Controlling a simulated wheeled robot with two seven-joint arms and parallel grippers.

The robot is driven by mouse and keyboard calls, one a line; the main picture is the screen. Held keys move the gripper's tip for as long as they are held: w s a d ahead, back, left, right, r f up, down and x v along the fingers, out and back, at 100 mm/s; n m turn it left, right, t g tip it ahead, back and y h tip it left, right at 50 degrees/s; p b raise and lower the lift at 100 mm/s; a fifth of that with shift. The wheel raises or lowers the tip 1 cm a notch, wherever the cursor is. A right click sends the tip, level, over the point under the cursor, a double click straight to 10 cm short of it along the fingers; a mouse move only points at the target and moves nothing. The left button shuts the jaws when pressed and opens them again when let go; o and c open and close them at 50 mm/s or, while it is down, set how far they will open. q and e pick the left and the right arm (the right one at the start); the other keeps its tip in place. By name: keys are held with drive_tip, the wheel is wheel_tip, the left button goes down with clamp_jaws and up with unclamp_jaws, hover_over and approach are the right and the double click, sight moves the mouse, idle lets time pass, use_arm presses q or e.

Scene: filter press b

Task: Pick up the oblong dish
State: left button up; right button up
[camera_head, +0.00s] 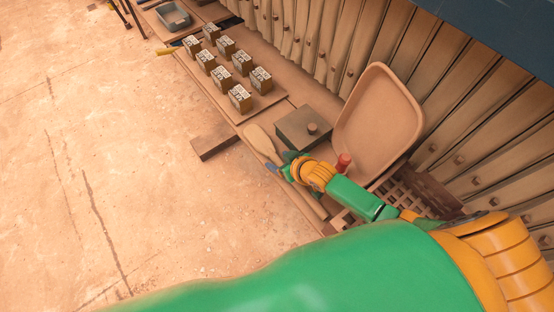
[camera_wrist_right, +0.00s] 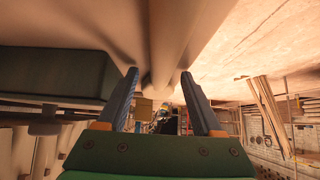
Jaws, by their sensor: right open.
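A large tan oblong dish (camera_head: 378,118) with rounded corners and a raised rim stands tilted against the row of plates in the head view. My right gripper (camera_head: 279,167) is to the left of the dish and apart from it, by the end of a pale wooden paddle (camera_head: 262,141). In the right wrist view the gripper (camera_wrist_right: 160,72) is open, its two blue fingers apart. My left gripper is not in view.
A dark box with a knob (camera_head: 304,127) stands between paddle and dish. Several labelled blocks (camera_head: 240,97) stand on a board farther off, and a grey bin (camera_head: 173,16) is at the far end. A red-topped thing (camera_head: 343,162) is close to my forearm. Open floor lies left.

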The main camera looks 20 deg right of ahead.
drive_tip(key=shift+s+r, duration=0.1)
clamp_jaws()
